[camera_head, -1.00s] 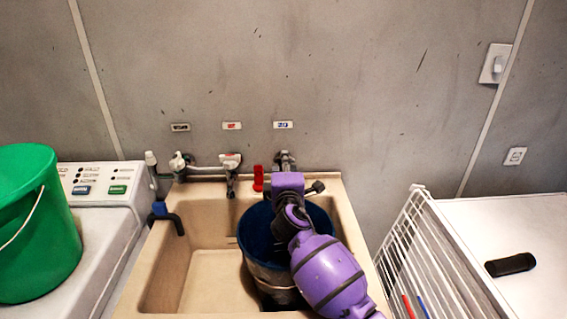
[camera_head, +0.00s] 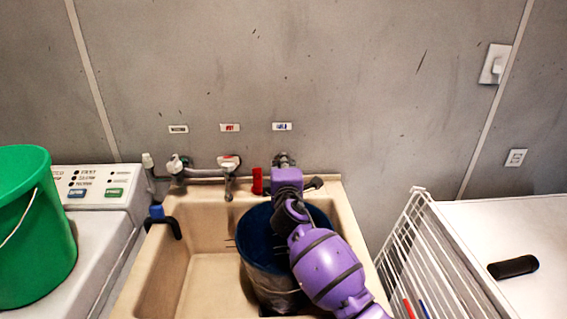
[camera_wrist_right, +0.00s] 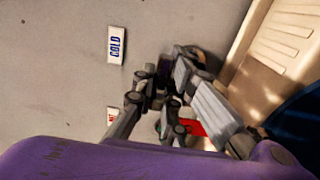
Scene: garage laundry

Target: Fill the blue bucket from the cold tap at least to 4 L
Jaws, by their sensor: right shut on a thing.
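The blue bucket (camera_head: 252,236) stands upright in the right part of the sink basin, below the cold tap; its dark blue side also shows in the right wrist view (camera_wrist_right: 298,118). My right arm covers part of its opening, and I cannot make out any water or level in it. The cold tap (camera_head: 283,159) is on the wall under the blue-lettered label, mostly hidden by my right wrist. My right gripper (camera_wrist_right: 165,98) is at the cold tap, its fingers closed on what looks like the tap handle. My left gripper is out of view.
The sink (camera_head: 205,265) has free room left of the bucket. A hot tap (camera_head: 229,165) and a red object (camera_head: 257,180) are left of the cold tap. A green bucket (camera_head: 30,235) stands on the washing machine (camera_head: 105,212). A white rack (camera_head: 408,245) is at right.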

